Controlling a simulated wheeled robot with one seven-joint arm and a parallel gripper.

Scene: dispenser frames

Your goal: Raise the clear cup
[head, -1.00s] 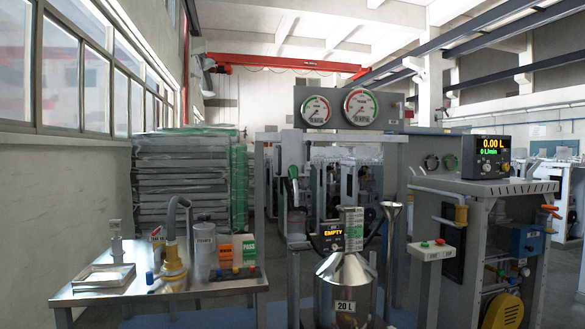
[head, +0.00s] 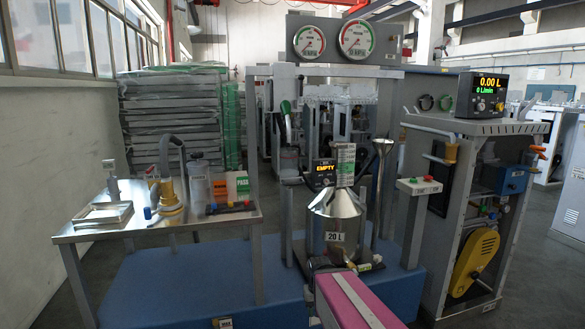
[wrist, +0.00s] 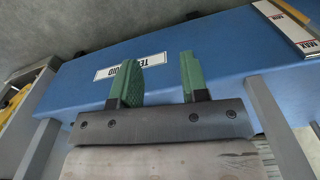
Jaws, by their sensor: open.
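The clear cup (head: 198,178) looks like an upright, see-through grey cylinder. It stands on the steel side table (head: 110,232) at the left, just right of a yellow-based hose fitting (head: 171,200). My gripper (wrist: 160,82) shows in the wrist view with its two green fingers apart and nothing between them. It faces a blue base (wrist: 215,65) with a white label. The cup is not in the wrist view. In the head view a pink and grey part of my arm shows at the bottom, and my fingers cannot be made out.
A steel 20 L can (head: 336,222) with an "EMPTY" display stands in the middle. Orange and green cards (head: 240,187) stand right of the cup. A metal tray (head: 103,215) lies at the table's left. A pump cabinet (head: 475,215) stands at the right.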

